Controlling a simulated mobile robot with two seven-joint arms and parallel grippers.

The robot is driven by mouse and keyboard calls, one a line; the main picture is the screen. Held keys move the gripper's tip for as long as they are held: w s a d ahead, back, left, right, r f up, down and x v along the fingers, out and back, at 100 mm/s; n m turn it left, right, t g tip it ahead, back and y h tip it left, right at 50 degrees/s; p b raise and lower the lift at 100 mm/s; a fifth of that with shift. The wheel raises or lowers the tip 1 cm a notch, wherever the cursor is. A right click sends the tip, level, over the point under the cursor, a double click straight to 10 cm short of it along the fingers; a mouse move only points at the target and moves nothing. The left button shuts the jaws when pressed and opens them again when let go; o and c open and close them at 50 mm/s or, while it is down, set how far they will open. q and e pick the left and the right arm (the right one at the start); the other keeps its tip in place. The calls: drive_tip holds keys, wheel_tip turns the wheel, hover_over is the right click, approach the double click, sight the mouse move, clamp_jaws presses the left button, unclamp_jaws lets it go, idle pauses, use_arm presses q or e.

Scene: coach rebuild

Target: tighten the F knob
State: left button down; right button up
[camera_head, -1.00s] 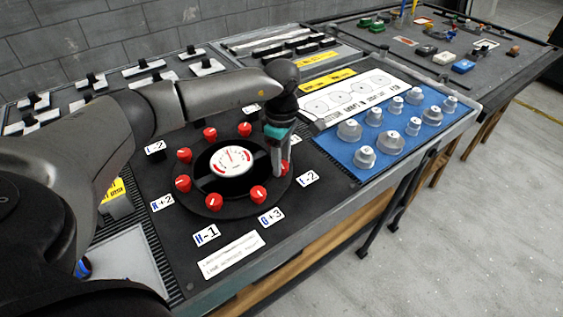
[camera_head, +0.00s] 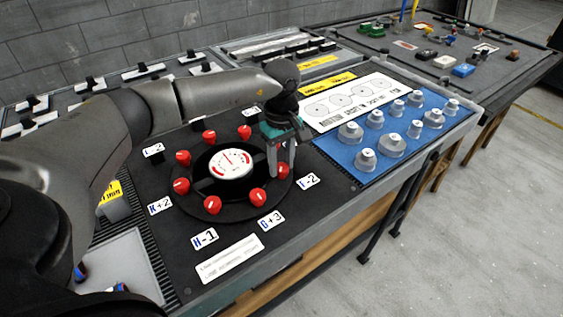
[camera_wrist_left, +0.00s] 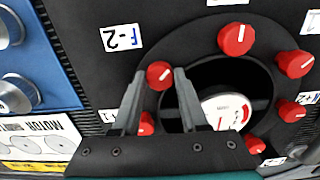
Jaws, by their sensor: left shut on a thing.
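The red F knob (camera_head: 283,170) sits on the right side of a round black plate (camera_head: 228,208), beside a white label (camera_head: 309,181). In the left wrist view that label reads F-2 (camera_wrist_left: 122,38), and the knob (camera_wrist_left: 159,75) shows its white line between the fingertips. My left gripper (camera_head: 282,174) points down over the knob and is shut on it, one finger on each side. It also shows in the left wrist view (camera_wrist_left: 159,73). A white dial (camera_head: 231,164) with a needle sits in the plate's middle. My right gripper is not in view.
Several other red knobs, such as one (camera_head: 257,197) in front, ring the plate with labels outside them. A blue panel (camera_head: 345,152) with grey knobs lies to the right. Slider panels stand behind. The bench's front edge (camera_head: 300,240) is clear.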

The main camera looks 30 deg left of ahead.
sight(281, 167)
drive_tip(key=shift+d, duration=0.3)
use_arm(q)
drive_tip(key=shift+c, duration=2.2)
unclamp_jaws()
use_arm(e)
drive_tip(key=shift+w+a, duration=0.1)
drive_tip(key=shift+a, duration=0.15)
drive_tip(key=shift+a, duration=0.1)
use_arm(q)
drive_tip(key=shift+r, duration=0.3)
wheel_tip(281, 167, up, 15)
drive_tip(key=p, duration=0.2)
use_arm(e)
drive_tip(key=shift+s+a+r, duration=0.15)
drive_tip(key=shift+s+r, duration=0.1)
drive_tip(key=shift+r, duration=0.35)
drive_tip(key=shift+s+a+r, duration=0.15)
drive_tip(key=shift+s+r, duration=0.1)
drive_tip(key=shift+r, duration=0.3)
use_arm(q)
drive_tip(key=shift+s+f, duration=0.1)
drive_tip(key=shift+f, duration=0.1)
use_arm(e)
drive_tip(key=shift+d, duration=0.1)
